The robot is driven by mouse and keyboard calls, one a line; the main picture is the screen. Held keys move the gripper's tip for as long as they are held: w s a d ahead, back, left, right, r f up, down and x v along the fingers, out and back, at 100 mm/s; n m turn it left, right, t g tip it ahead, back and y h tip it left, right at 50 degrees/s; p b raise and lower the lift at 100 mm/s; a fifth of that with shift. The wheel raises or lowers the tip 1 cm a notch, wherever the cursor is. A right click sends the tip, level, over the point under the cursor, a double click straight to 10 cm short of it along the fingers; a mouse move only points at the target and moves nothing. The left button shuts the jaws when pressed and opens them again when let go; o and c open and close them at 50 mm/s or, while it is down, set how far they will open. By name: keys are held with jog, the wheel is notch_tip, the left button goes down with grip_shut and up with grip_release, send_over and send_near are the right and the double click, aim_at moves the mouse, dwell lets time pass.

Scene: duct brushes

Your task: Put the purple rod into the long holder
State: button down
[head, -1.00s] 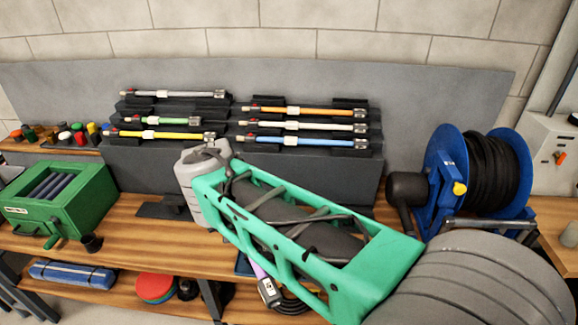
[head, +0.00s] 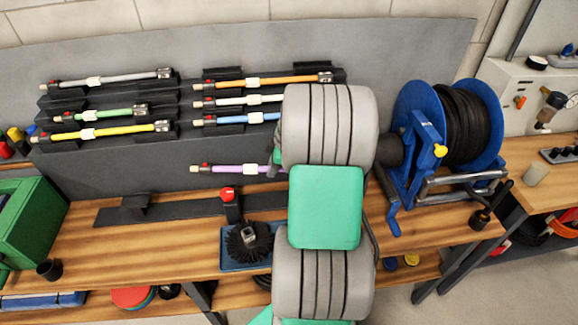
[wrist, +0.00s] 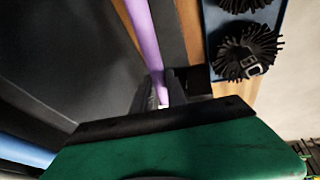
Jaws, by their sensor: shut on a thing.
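The purple rod (head: 222,169) is roughly level above the bench in the head view, its red-and-white end to the left and its right part hidden behind my arm. In the wrist view the purple rod (wrist: 147,40) runs down between the dark fingers of my gripper (wrist: 158,92), which is shut on it. A long black holder (head: 185,209), with an upright bracket near its left end and a red-knobbed post further right, lies on the bench. The rod is above and behind it in the picture, apart from it. The holder's right end is hidden by my arm.
A rack of several coloured rods (head: 110,105) stands behind. A black brush on a blue tray (head: 230,262) sits in front of the holder. A blue hose reel (head: 425,145) is at the right and a green box (head: 25,220) at the left.

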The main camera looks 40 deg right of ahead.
jog(key=shift+n, duration=0.7)
jog(key=d, duration=0.1)
jog(key=s+d+f, duration=0.1)
jog(key=s+d, duration=0.1)
jog(key=d, duration=0.1)
jog(key=shift+s+d+f, duration=0.1)
jog(key=shift+s+f, duration=0.05)
jog(key=shift+f, duration=0.25)
jog(key=shift+s+d+f, duration=0.15)
jog(key=shift+f, duration=0.15)
jog(key=shift+f+b, duration=0.6)
jog(key=shift+f, duration=0.6)
jog(key=shift+s+d+b, duration=0.15)
jog(key=shift+b, duration=0.15)
jog(key=shift+f+y, duration=0.1)
jog(key=shift+y, duration=0.2)
jog(key=shift+f+b, duration=1)
jog(key=shift+b, duration=0.05)
